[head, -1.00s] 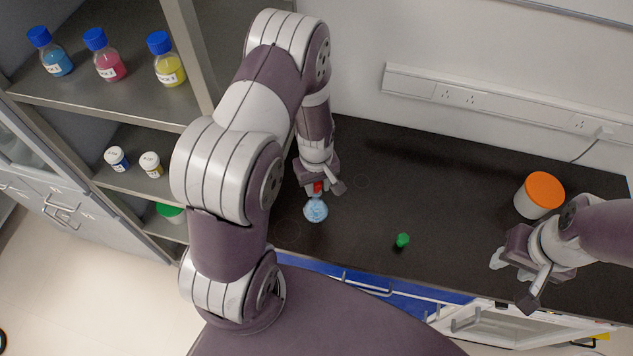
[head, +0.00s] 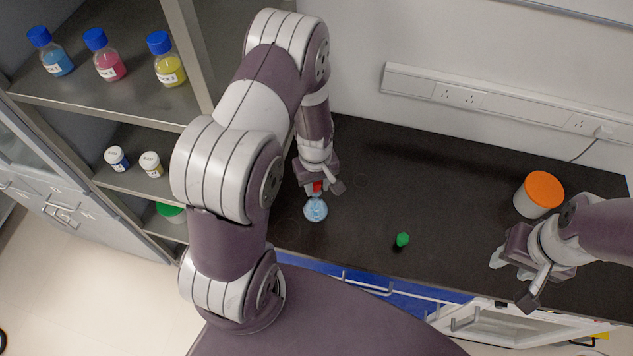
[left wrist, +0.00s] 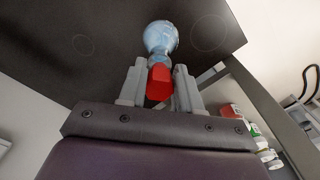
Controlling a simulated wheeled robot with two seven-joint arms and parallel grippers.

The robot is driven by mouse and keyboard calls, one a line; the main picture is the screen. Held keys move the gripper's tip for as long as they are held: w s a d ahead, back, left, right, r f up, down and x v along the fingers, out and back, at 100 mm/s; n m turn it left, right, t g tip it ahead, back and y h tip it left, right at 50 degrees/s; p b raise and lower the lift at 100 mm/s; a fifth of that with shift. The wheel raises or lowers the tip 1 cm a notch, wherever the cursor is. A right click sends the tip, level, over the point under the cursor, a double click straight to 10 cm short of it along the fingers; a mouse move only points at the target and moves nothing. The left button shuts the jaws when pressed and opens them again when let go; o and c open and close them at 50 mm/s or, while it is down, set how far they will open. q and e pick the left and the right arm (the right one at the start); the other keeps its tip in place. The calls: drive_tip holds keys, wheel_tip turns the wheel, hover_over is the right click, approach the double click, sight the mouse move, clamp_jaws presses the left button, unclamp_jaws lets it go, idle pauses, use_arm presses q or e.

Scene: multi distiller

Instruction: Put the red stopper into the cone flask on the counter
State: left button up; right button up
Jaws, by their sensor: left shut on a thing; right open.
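The red stopper (head: 317,187) is held between the fingers of my left gripper (head: 318,188), which is shut on it. The stopper also shows in the left wrist view (left wrist: 159,82), between the two grey fingers. The cone flask (head: 315,210), pale blue and clear, stands on the black counter (head: 370,220). In the left wrist view the flask (left wrist: 161,38) lies just beyond the stopper, its neck close to it. I cannot tell whether the two touch. My right gripper (head: 512,280) is open and empty at the counter's front right.
A green stopper (head: 402,240) lies on the counter right of the flask. A shelf (head: 120,105) with several bottles rises at the left.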

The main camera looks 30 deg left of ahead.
use_arm(q)
drive_tip(key=shift+f+b, duration=1.05)
drive_tip(key=shift+f, duration=0.35)
drive_tip(key=o, duration=1.1)
drive_tip(key=shift+r, duration=0.1)
drive_tip(key=shift+r, duration=0.35)
wheel_tip(320, 180, up, 11)
drive_tip(key=b, duration=0.2)
drive_tip(key=shift+s+b, duration=0.1)
drive_tip(key=shift+b, duration=0.25)
drive_tip(key=shift+r, duration=0.4)
